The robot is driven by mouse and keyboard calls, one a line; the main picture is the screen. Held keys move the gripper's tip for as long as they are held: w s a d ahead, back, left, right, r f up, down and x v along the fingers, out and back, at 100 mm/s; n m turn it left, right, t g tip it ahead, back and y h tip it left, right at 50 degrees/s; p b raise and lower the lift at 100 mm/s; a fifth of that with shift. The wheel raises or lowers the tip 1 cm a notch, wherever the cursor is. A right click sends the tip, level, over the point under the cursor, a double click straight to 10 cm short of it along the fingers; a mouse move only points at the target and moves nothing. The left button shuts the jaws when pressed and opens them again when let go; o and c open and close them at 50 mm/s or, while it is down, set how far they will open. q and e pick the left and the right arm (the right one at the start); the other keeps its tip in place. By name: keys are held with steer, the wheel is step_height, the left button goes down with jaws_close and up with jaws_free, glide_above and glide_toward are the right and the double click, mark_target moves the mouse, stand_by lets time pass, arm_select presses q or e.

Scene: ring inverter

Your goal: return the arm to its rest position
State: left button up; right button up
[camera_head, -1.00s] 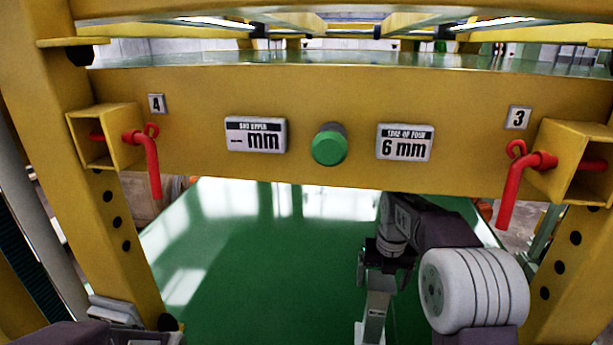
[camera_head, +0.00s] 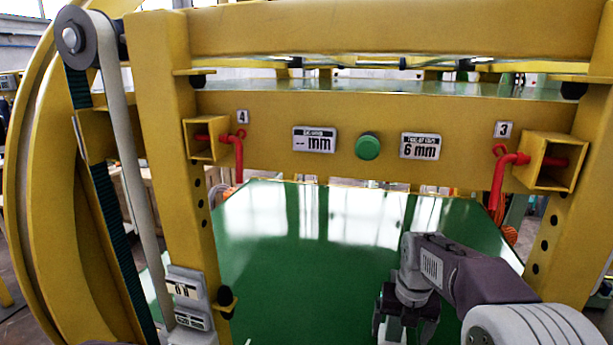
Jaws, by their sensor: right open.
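My right gripper (camera_head: 402,328) points down at the bottom edge, over the green surface, and is open. Its fingertips are partly cut off by the frame. It appears to hold nothing and stands apart from the yellow frame. My left gripper is not in view.
The yellow crossbeam (camera_head: 275,160) carries a green button (camera_head: 367,146), a "mm" display (camera_head: 314,139) and a "6 mm" display (camera_head: 419,146). Red pins (camera_head: 235,150) (camera_head: 497,180) sit at both ends. The green surface (camera_head: 300,235) is mostly clear. A belt and yellow ring stand left.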

steer(key=s+a+f+m, duration=0.1)
steer(key=s+f+m, duration=0.4)
steer(key=m, duration=1.1)
steer(key=s+a+f+m, duration=0.2)
steer(key=s+f+m, duration=0.4)
steer(key=s+m, duration=0.6)
steer(key=m, duration=0.5)
steer(key=shift+m, duration=0.3)
